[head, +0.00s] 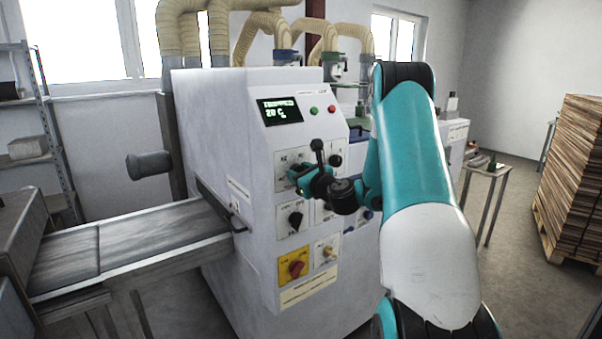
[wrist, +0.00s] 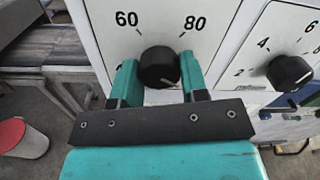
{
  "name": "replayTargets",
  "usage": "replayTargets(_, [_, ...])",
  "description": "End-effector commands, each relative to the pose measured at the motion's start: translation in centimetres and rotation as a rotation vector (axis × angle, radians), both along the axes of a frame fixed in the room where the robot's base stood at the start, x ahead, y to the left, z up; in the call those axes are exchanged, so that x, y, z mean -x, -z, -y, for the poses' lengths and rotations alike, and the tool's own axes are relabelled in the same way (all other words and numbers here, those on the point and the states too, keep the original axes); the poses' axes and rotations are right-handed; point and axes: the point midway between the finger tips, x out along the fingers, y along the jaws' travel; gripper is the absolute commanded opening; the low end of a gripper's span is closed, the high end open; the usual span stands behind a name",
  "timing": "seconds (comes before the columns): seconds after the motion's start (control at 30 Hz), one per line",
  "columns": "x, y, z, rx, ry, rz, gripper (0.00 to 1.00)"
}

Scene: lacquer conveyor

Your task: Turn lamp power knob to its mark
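In the wrist view a round black knob (wrist: 159,67) sits on a white panel plate (wrist: 113,35) printed with 60 at its upper left and 80 at its upper right. My gripper (wrist: 160,78) has one teal finger on each side of this knob, and both fingers appear to touch its sides. The knob's pointer and any target mark cannot be made out. In the head view my gripper (head: 302,178) is at the upper left of the machine's control panel and hides most of this knob.
A second black knob (wrist: 289,72) with a scale of small numbers lies to the right. A conveyor (head: 140,245) runs out leftwards.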

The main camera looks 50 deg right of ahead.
Motion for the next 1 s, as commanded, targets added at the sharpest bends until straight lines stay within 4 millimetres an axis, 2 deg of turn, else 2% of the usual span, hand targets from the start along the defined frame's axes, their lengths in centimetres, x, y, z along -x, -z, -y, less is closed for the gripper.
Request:
replayTargets(0.03, [0.01,-0.01,0.00,0.000,0.000,0.000,0.29])
replayTargets(0.1, [0.02,-0.01,0.01,0.000,0.000,0.000,0.16])
replayTargets(0.37, [0.06,0.03,0.14,0.020,0.003,-0.004,0.16])
replayTargets(0.57, [0.09,0.16,0.15,0.100,0.004,-0.022,0.16])
replayTargets(1.0, [0.08,0.34,0.15,0.470,0.004,-0.110,0.16])
